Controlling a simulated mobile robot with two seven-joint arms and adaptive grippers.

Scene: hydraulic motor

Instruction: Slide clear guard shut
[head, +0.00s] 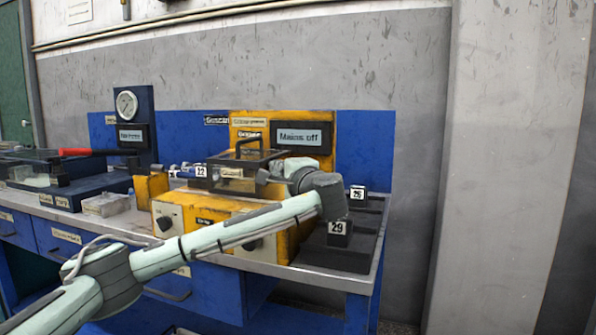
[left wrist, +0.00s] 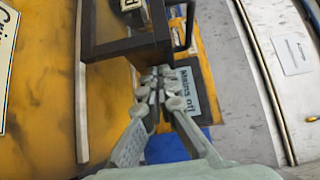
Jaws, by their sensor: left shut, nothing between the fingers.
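The clear guard (head: 243,158) is a dark-framed, see-through box with a black handle on top. It sits on the yellow machine in front of its upright panel. In the left wrist view the guard's dark frame (left wrist: 125,45) is at the upper left. My left gripper (head: 266,178) is at the right end of the guard, with my arm crossing in front of the yellow base. In the left wrist view its fingers (left wrist: 158,84) are closed together with nothing between them, right beside the frame's corner. I cannot tell whether they touch it. My right gripper is not in view.
A "Mains off" display (head: 302,137) is on the yellow panel behind the guard. Dark blocks labelled 29 (head: 338,228) and 26 (head: 357,193) stand to the right. A pressure gauge (head: 127,104) and a red handle (head: 76,152) are to the left.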

